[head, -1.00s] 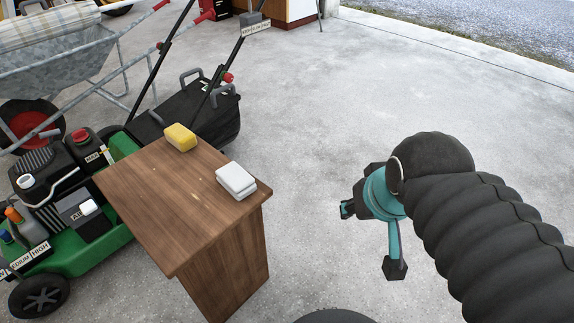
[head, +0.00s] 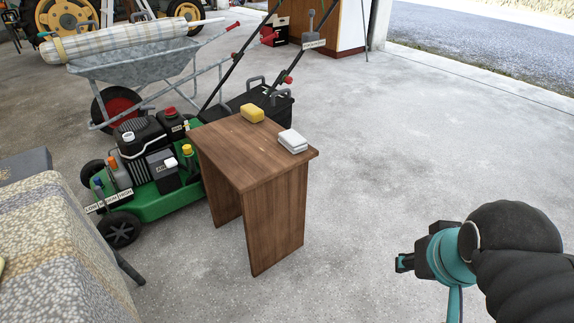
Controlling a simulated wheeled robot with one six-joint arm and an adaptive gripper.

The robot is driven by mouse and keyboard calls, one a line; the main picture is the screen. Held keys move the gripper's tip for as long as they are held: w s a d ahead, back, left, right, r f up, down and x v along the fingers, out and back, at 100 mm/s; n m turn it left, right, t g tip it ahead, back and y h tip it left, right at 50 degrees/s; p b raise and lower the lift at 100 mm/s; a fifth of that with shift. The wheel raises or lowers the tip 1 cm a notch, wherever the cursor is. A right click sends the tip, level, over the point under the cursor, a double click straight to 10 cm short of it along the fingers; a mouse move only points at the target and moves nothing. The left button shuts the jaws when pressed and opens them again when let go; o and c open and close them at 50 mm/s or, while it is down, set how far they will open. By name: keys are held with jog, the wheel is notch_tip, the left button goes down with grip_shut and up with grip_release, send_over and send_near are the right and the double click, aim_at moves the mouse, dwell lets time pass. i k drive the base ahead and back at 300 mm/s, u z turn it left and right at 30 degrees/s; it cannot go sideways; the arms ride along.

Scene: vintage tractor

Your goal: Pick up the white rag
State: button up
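The white rag (head: 293,141) looks like a small folded block. It lies on the right side of the top of a small brown wooden table (head: 246,157). A yellow block (head: 252,113), like a sponge or folded cloth, lies behind it to the left. My gripper (head: 403,263) is at the lower right, over the concrete floor, well to the right of the table and apart from the rag. Its fingers are small and partly hidden, so I cannot tell if it is open.
A green lawn mower (head: 150,200) stands left of the table, with a wheelbarrow (head: 135,62) behind it. A patterned cloth-covered surface (head: 60,240) is at the lower left. The concrete floor right of the table is clear.

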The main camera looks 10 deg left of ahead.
aim_at(293, 142)
jog(key=u, duration=0.65)
jog(key=i, duration=0.9)
jog(key=u, duration=0.45)
jog(key=k, duration=1.25)
jog(key=i, duration=0.35)
jog(key=z, duration=0.85)
jog(key=i, duration=1)
jog(key=u, duration=0.2)
